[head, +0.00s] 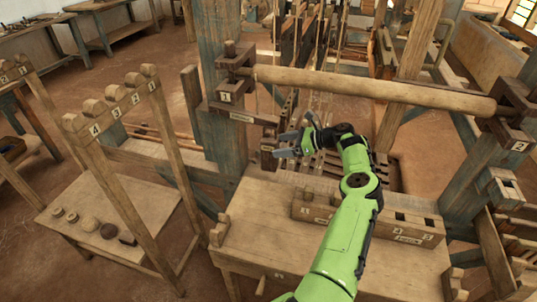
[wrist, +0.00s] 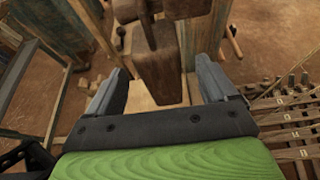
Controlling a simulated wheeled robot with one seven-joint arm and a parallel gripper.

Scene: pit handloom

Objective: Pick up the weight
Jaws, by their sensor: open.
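My gripper (head: 281,145) is open at the end of my green arm, above the space behind the bench and near the left loom post. In the wrist view its two grey fingers (wrist: 161,86) stand apart. A brown wooden block (wrist: 160,62) shows between and beyond the fingers; I cannot tell whether it is a weight or part of the loom, and no contact is visible. Several small rounded pieces, which may be weights, lie in a row on a low table at the left, among them a pale one (head: 90,224) and a darker one (head: 108,231).
A wooden roller (head: 370,88) spans the brackets marked 1 (head: 226,97) and 2 (head: 518,146). A bench (head: 265,225) carries a slotted wooden block (head: 370,222). A numbered frame (head: 112,105) stands over the low table (head: 165,212). Bare floor (head: 60,105) lies at the left.

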